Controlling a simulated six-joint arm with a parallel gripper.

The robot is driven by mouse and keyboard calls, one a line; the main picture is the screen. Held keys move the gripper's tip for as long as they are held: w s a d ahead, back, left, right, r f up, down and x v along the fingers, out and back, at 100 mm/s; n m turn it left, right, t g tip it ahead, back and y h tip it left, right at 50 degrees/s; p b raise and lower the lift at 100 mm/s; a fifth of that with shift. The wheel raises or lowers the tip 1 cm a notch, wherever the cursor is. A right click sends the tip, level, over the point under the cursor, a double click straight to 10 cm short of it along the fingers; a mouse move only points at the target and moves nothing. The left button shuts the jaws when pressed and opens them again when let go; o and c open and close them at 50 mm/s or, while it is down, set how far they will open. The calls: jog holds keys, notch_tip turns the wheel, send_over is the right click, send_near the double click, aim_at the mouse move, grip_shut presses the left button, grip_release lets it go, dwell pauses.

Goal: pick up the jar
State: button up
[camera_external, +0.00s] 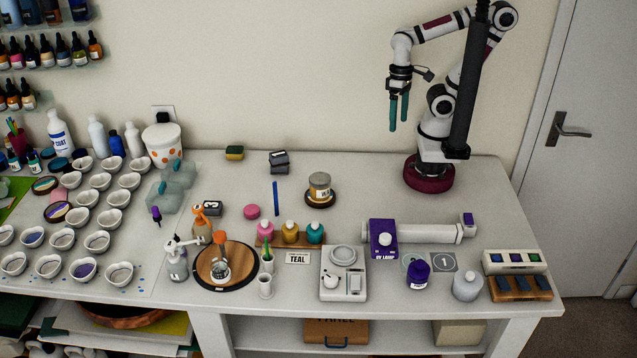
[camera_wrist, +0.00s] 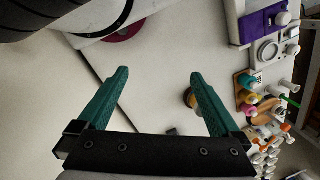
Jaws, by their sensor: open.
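In the wrist view the jar (camera_wrist: 189,97) is small and partly hidden behind the right finger. My gripper (camera_external: 398,113) hangs in the air above the back of the table, to the right of the jar and well above it. Its two teal fingers point down, apart and empty. They also show in the wrist view (camera_wrist: 158,75), spread wide with nothing between them.
Left of the jar are a blue stick (camera_external: 275,198), a pink disc (camera_external: 251,211) and a dark block (camera_external: 279,161). In front stand a rack of coloured bottles (camera_external: 290,244), a scale (camera_external: 343,286) and a purple lamp (camera_external: 383,239). The table right of the jar is clear.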

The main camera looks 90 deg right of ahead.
jog(key=w+a+f+n+t+h, duration=0.25)
jog(key=a+n, duration=0.25)
jog(key=n, duration=0.4)
jog(key=w+a+f+n+t+h, duration=0.15)
jog(key=a+n+h, duration=0.3)
jog(key=n, duration=0.45)
jog(key=w+a+f+n+t+h, duration=0.1)
jog(key=a+n+t+h, duration=0.1)
jog(key=a+n, duration=0.5)
jog(key=n+t+y, duration=0.6)
jog(key=n+y, duration=0.7)
jog(key=n, duration=0.9)
send_near(419, 269)
jog(key=x, duration=0.3)
jog(key=f+x, duration=0.1)
jog(key=x, duration=0.2)
jog(key=d+x, duration=0.1)
jog(key=x, duration=0.3)
jog(key=shift+s+d+f, duration=0.1)
jog(key=shift+s+f, duration=0.1)
jog(key=shift+f, duration=0.15)
jog(key=c, duration=1.6)
